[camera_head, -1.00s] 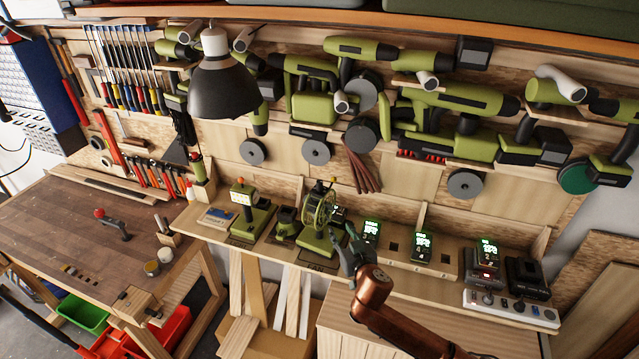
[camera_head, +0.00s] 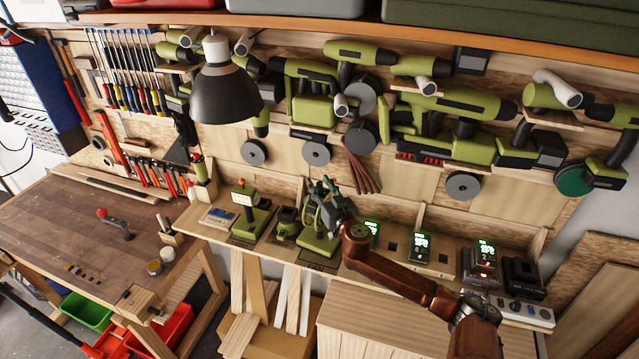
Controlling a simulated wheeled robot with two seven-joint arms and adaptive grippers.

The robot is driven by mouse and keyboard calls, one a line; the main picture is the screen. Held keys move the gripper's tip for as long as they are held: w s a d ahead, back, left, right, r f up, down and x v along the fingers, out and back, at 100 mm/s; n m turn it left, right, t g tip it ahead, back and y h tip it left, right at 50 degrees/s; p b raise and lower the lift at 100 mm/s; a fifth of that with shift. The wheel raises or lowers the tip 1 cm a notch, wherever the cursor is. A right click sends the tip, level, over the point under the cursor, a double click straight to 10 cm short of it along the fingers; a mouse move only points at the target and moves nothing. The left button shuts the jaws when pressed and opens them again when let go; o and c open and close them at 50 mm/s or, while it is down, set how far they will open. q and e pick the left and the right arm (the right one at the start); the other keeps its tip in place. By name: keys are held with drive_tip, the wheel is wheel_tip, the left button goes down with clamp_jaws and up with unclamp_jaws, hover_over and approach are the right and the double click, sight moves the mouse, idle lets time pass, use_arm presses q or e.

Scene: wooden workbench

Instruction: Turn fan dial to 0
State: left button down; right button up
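The green fan (camera_head: 318,243) stands on the narrow wooden shelf at the middle of the view, its base toward the front edge. My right gripper (camera_head: 322,188) is in front of the fan's upper part and covers most of its round cage. The fingers look dark and seem spread, but they overlap the fan, so I cannot tell whether they touch it. The fan dial is hidden or too small to make out. My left gripper is not in view.
A green work light (camera_head: 245,208) and a small green device (camera_head: 286,224) stand left of the fan. Lit chargers (camera_head: 421,244) and a power strip (camera_head: 520,309) are to the right. A hanging lamp (camera_head: 222,85) and wall-hung tools are above.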

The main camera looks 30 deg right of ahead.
clamp_jaws()
idle(0.4)
drive_tip(key=shift+f+y, duration=0.1)
drive_tip(key=shift+y, duration=0.3)
drive_tip(key=n+y+b, duration=0.1)
drive_tip(key=n+y, duration=0.1)
drive_tip(key=shift+d+y, duration=0.1)
drive_tip(key=shift+y, duration=0.3)
drive_tip(key=n+y, duration=0.2)
drive_tip(key=y, duration=0.1)
drive_tip(key=n+g+y, duration=0.1)
drive_tip(key=n+y, duration=0.1)
drive_tip(key=y, duration=0.1)
drive_tip(key=shift+w+d+n+y, duration=0.1)
drive_tip(key=shift+d+n+y, duration=0.05)
drive_tip(key=shift+n+y, duration=0.15)
drive_tip(key=shift+n+g+y+b, duration=0.35)
drive_tip(key=shift+n+g+y, duration=0.55)
drive_tip(key=shift+y, duration=0.3)
drive_tip(key=n+g+y+b, duration=0.4)
drive_tip(key=b, duration=0.1)
drive_tip(key=shift+g+y+b, duration=0.3)
drive_tip(key=shift+y+b, duration=0.05)
drive_tip(key=shift+y, duration=0.05)
drive_tip(key=shift+a+n+g+y+b, duration=0.25)
drive_tip(key=shift+n+g+y+b, duration=0.45)
drive_tip(key=shift+g+b, duration=0.6)
